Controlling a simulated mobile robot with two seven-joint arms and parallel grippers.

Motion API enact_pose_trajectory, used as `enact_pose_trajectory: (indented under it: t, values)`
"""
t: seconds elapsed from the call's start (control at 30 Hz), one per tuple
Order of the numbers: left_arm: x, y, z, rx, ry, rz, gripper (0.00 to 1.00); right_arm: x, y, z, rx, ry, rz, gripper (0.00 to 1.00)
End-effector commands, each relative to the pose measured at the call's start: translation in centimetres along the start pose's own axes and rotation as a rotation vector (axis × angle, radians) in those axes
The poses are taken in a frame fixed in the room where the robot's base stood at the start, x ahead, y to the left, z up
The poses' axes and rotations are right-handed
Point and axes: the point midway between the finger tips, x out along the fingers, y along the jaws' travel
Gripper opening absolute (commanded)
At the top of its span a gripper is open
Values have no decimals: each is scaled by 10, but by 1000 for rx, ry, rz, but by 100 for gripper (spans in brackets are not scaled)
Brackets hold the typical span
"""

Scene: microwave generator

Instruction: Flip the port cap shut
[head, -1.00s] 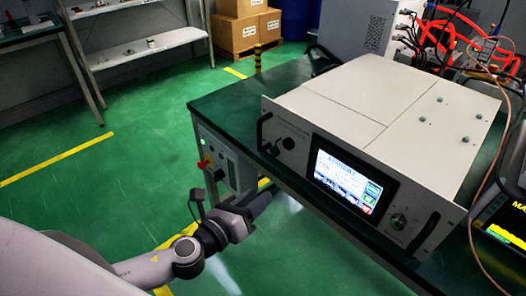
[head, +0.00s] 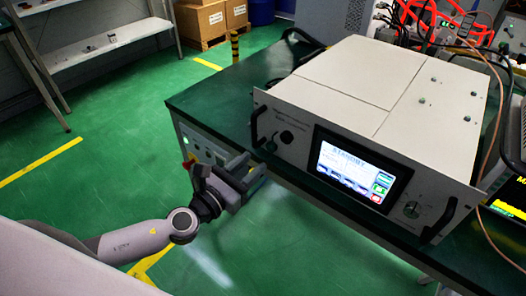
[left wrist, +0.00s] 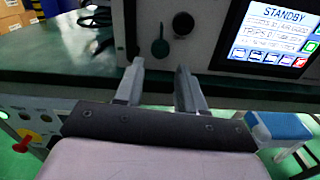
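The generator (head: 350,90) is a pale box with a dark-handled front panel on the green table. On its panel, left of the screen, is a round black port (head: 287,137); it also shows in the left wrist view (left wrist: 183,23). A small dark green round piece, apparently the port cap (left wrist: 160,47), sits just below and left of the port, apart from its opening. My left gripper (head: 259,170) is in front of the panel's left end. In the left wrist view its two fingers (left wrist: 158,78) are apart with nothing between them, below the cap. My right gripper is not visible.
The lit screen (head: 350,167) reads STANDBY. A black handle (head: 256,122) juts out left of the port. The table edge (left wrist: 60,75) lies beyond my left fingers. A red button (left wrist: 22,143) is on the panel below the table.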

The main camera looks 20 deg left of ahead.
Motion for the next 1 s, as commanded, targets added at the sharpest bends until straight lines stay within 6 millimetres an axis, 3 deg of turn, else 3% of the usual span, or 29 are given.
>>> enact_pose_trajectory:
  t: [0.33,0.73,0.77,0.87,1.0]
  values:
    - [46,0,0,-1,-1,-1,39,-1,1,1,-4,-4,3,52]
    - [54,0,0,-2,1,-1,39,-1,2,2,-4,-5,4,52]
    - [54,0,0,-2,0,-1,36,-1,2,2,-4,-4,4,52]
    - [54,0,0,-2,0,0,3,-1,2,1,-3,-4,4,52]
    - [54,0,0,-3,0,0,0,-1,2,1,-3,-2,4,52]
